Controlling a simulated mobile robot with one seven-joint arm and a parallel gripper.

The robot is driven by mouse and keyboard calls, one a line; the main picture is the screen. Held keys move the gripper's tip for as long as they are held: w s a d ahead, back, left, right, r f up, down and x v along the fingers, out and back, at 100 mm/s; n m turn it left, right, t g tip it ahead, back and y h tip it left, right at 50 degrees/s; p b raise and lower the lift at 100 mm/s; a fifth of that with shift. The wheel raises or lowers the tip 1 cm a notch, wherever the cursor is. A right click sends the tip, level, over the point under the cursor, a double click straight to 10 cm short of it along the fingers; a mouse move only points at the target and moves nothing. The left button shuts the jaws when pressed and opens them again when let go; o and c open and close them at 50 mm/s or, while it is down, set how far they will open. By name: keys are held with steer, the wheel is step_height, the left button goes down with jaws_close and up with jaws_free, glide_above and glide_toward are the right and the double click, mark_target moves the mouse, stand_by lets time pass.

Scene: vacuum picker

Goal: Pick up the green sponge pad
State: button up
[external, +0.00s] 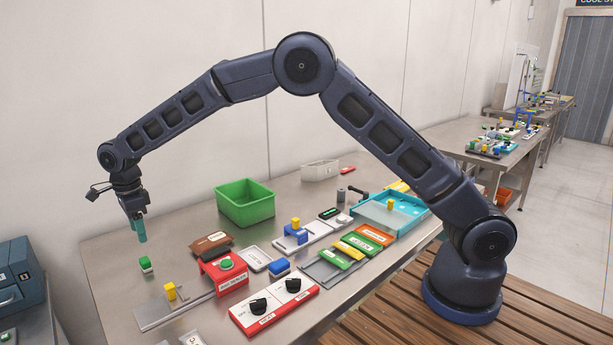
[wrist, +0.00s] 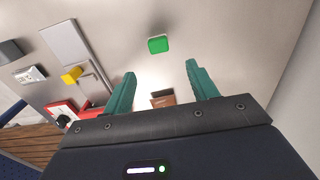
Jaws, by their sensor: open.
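The green sponge pad (external: 145,262) is a small block with a green top and a pale lower part. It lies alone on the metal table near its left side. It also shows in the wrist view (wrist: 158,45), ahead of the fingertips and roughly centred between them. My gripper (external: 140,241) hangs above the pad in the external view, with its teal fingers pointing down. In the wrist view my gripper (wrist: 161,67) is open, with nothing between the fingers and a gap to the pad.
A brown block (external: 212,245) and a green bin (external: 245,203) lie farther back. The table around the pad is clear.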

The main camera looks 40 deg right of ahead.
glide_above(144, 259)
steer(key=f, duration=0.5)
steer(key=shift+d+f, duration=0.2)
steer(key=shift+f, duration=0.05)
steer(key=shift+a+f, duration=0.2)
steer(key=shift+f, duration=2.45)
steer(key=c, duration=1)
